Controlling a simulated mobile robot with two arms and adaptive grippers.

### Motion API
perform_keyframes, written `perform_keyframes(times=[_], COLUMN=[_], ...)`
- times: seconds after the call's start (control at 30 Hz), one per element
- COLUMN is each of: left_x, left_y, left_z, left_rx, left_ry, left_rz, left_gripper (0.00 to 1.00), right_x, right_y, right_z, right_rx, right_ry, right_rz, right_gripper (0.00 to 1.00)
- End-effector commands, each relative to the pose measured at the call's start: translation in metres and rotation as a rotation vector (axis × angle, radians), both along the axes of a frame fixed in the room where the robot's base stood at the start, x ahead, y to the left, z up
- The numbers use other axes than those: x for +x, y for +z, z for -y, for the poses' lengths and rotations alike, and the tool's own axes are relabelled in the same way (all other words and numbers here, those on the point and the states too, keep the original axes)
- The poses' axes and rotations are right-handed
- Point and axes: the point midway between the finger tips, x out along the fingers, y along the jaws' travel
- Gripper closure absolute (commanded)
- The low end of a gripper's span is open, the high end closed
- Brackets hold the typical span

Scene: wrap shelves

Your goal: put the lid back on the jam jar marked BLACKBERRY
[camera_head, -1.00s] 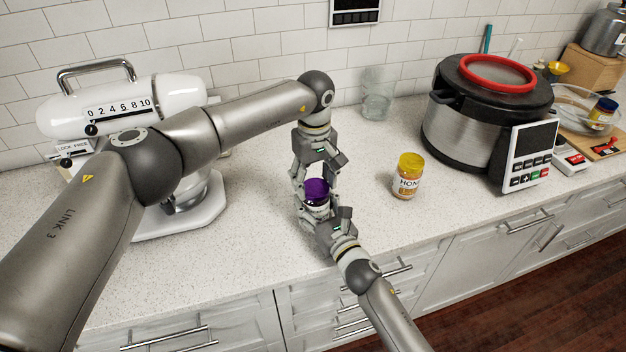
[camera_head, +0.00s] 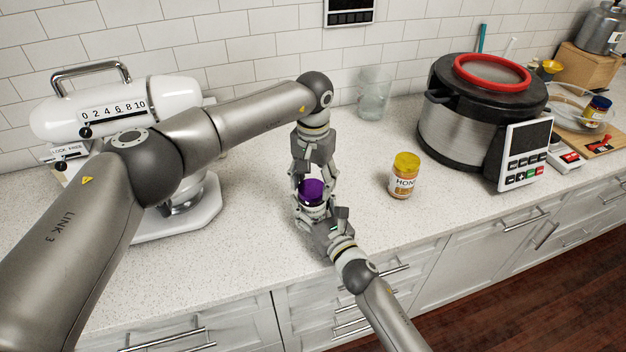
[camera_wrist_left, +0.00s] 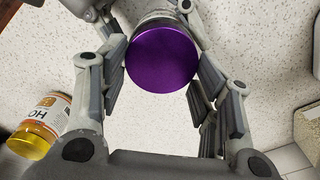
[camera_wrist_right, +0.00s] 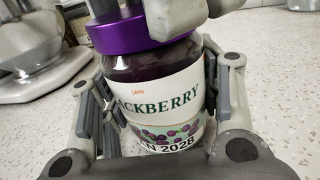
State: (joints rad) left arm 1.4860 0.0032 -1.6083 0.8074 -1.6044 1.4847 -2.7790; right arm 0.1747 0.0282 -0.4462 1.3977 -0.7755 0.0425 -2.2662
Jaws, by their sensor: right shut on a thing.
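The jam jar (camera_wrist_right: 150,90) reads "...ACKBERRY" in the right wrist view and stands upright. Its purple lid (camera_head: 311,191) sits on the jar's mouth and looks level; whether it is screwed tight I cannot tell. My right gripper (camera_head: 325,222) is shut on the jar's body from the front. My left gripper (camera_head: 311,185) points down from above with its fingers on either side of the lid. In the left wrist view the lid (camera_wrist_left: 161,59) lies between the open fingers, with only narrow gaps beside it.
A yellow-lidded honey jar (camera_head: 404,176) stands to the right. A glass (camera_head: 374,93) is behind, near the wall. A white mixer (camera_head: 130,105) stands left and a large pressure cooker (camera_head: 470,125) right. The counter between the honey jar and my grippers is clear.

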Motion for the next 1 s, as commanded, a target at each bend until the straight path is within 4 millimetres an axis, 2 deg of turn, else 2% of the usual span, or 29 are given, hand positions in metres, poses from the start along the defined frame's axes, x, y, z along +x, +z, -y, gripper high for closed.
perform_keyframes(times=[0.03, 0.17, 0.57, 0.87, 1.0], left_x=[0.002, 0.001, 0.000, 0.001, 0.000], left_y=[0.001, 0.001, 0.004, 0.040, 0.045], left_z=[-0.001, -0.001, 0.000, 0.000, 0.000], left_rx=[0.000, 0.000, 0.000, -0.001, 0.000], left_ry=[0.002, 0.003, 0.002, 0.002, 0.002], left_rz=[0.005, 0.003, 0.002, 0.003, 0.000], left_gripper=[0.37, 0.20, 0.20, 0.20, 0.20], right_x=[-0.001, -0.001, -0.001, -0.001, -0.001], right_y=[-0.002, -0.002, -0.002, -0.002, -0.002], right_z=[0.000, 0.000, 0.000, 0.000, 0.000], right_rx=[-0.001, -0.001, -0.001, -0.001, -0.001], right_ry=[0.000, 0.000, 0.000, 0.000, 0.000], right_rz=[-0.003, -0.003, -0.003, -0.003, -0.003], right_gripper=[1.00, 1.00, 1.00, 1.00, 1.00])
